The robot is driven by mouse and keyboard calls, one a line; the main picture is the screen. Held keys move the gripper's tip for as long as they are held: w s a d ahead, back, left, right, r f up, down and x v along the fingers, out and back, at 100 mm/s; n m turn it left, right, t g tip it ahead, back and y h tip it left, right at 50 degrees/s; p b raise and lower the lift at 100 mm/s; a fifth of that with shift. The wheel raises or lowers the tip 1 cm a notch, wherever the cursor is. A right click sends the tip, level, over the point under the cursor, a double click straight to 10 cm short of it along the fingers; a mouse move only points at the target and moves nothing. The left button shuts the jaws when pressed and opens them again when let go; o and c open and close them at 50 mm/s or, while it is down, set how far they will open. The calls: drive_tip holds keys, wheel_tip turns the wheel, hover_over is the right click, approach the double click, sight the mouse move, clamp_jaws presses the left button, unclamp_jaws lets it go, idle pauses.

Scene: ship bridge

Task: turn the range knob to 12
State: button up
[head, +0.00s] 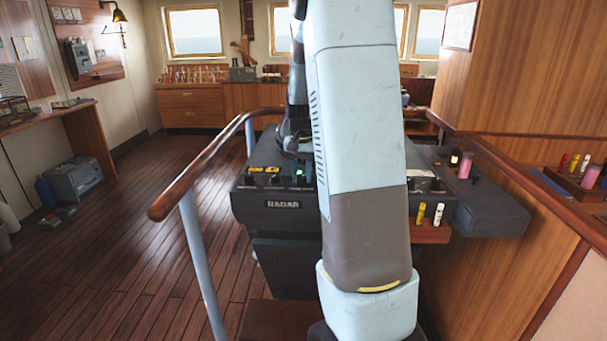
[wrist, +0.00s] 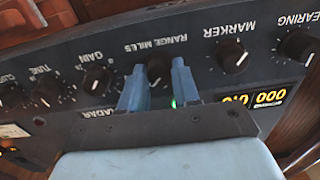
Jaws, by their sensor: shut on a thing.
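The black range knob (wrist: 158,70) is on the radar console's sloping panel, by the RANGE MILES lettering, in the wrist view, which shows the panel upside down. My gripper (wrist: 157,76) has its two blue fingers on either side of this knob, shut on it. The fingers partly cover the knob's scale, so I cannot read its setting. In the head view the radar console (head: 265,215) stands ahead, and my arm hides the knob and most of the panel.
The gain knob (wrist: 96,79) and marker knob (wrist: 233,56) flank the range knob. A yellow digit display (wrist: 268,97) is near the marker knob. A wooden handrail (head: 205,155) runs left of the console.

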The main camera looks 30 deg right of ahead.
sight(302, 176)
drive_tip(key=o, duration=1)
drive_tip(key=shift+o, duration=0.2)
drive_tip(key=shift+r, duration=0.1)
wheel_tip(302, 176, up, 14)
drive_tip(key=shift+f, duration=0.25)
drive_tip(key=s+a+n+t, duration=0.2)
drive_tip(key=s+a+n, duration=0.1)
drive_tip(key=s+a, duration=0.6)
drive_tip(key=s+a+n+t, duration=0.3)
drive_tip(key=s+a, duration=0.6)
drive_tip(key=s, duration=0.7)
drive_tip(key=shift+s+r+n+t, duration=0.3)
drive_tip(key=shift+r+n, duration=0.1)
drive_tip(key=shift+n, duration=0.1)
